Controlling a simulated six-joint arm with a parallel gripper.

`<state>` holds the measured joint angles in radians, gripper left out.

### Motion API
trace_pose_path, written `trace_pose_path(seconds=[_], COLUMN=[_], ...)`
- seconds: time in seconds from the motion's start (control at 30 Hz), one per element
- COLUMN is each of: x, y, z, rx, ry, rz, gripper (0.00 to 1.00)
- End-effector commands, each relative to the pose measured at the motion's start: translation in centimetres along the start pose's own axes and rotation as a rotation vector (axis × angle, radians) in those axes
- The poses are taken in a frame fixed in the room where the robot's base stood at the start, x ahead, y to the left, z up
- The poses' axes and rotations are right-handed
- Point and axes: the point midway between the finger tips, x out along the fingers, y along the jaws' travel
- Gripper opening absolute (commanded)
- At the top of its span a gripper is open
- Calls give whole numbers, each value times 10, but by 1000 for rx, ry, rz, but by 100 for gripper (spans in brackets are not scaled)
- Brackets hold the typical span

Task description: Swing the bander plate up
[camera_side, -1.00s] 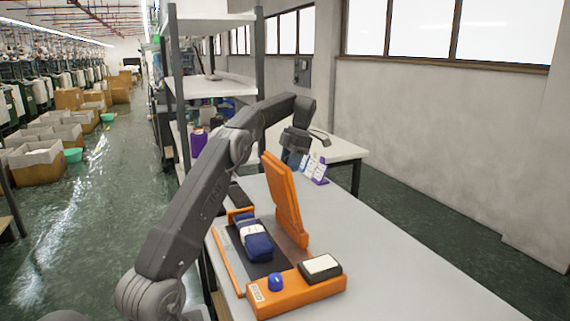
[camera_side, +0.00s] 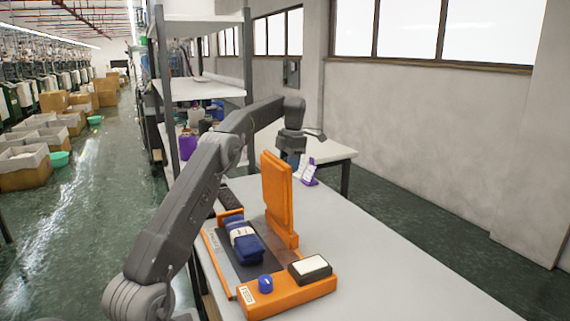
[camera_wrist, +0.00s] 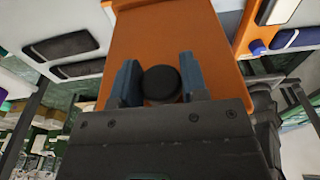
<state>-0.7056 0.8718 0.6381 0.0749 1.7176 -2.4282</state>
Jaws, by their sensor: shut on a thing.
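The orange bander plate (camera_side: 277,190) stands about upright on the bander's orange base (camera_side: 290,290). In the wrist view the plate (camera_wrist: 165,35) fills the middle, with a round black knob (camera_wrist: 161,84) on it. My gripper (camera_wrist: 158,76) is shut on the knob, one blue finger on each side. In the side view my gripper (camera_side: 291,158) is at the upper part of the plate, and the plate hides its fingertips. A folded navy bundle with a pale band (camera_side: 243,243) lies on the dark bed in front of the plate.
A blue button (camera_side: 265,283) and a white-topped dark pad (camera_side: 310,268) sit on the base. A purple-and-white card stand (camera_side: 309,174) is behind. A grey shelf rack (camera_side: 205,89) stands at the back left. The right of the table (camera_side: 390,270) is clear.

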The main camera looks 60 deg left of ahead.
Motion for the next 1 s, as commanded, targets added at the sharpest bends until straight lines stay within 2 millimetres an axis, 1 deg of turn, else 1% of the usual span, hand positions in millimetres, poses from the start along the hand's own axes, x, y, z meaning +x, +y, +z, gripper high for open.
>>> trace_pose_path(seconds=[0.37, 0.8, 1.0], x=[2, 7, 8], y=[-1, -1, -1], z=[3, 30, 35], rx=[2, 2, 1], ry=[-13, -153, -177], rz=[-3, -3, -3], gripper=[23, 23, 23])
